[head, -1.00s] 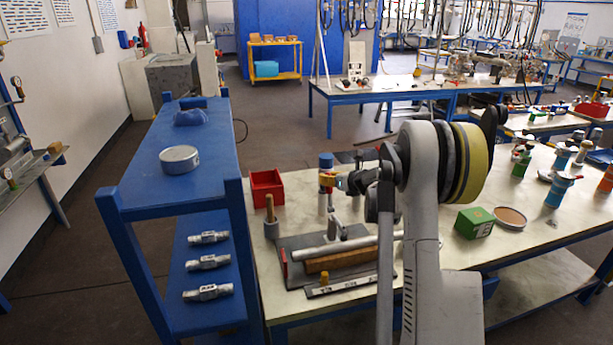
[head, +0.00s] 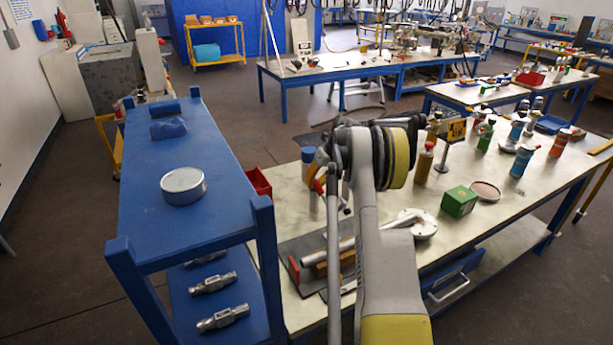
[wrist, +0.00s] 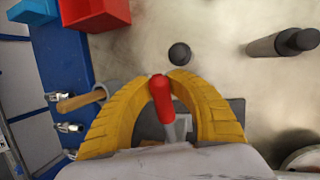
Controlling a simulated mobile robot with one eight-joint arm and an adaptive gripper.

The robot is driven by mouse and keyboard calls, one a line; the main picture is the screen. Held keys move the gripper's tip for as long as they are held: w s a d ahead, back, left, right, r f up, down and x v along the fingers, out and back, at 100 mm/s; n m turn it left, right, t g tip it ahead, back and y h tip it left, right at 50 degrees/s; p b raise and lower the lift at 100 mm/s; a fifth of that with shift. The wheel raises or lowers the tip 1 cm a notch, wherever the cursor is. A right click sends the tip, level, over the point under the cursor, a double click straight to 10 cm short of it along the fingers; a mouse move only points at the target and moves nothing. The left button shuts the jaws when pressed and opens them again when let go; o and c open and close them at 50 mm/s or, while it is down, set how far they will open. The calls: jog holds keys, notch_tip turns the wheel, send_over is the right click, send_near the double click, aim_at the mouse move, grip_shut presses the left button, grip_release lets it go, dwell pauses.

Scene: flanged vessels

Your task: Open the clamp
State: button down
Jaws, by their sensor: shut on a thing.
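The clamp's red-tipped lever (wrist: 162,100) stands between the two yellow fingers of my gripper (wrist: 164,78) in the wrist view. The fingers are closed on the red grip, with their tips near its far end. In the head view the red grip (head: 318,187) shows just left of my arm, and a metal part of the clamp (head: 345,208) shows below it. My arm hides most of the gripper and the rest of the clamp. The clamp's base and jaw are not clear in either view.
A blue shelf cart (head: 190,225) stands left of the table, with a round tin (head: 183,186) on top. A red bin (head: 259,183) and a blue-capped cylinder (head: 309,160) stand near the clamp. A green box (head: 459,201) lies to the right.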

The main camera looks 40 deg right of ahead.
jog(key=shift+w+d+f+g, duration=0.1)
jog(key=shift+f+g, duration=0.6)
jog(key=c, duration=1.2)
grip_release()
jog(key=shift+f, duration=0.1)
jog(key=shift+c, duration=0.2)
jog(key=v, duration=1.2)
jog(key=shift+d, duration=0.2)
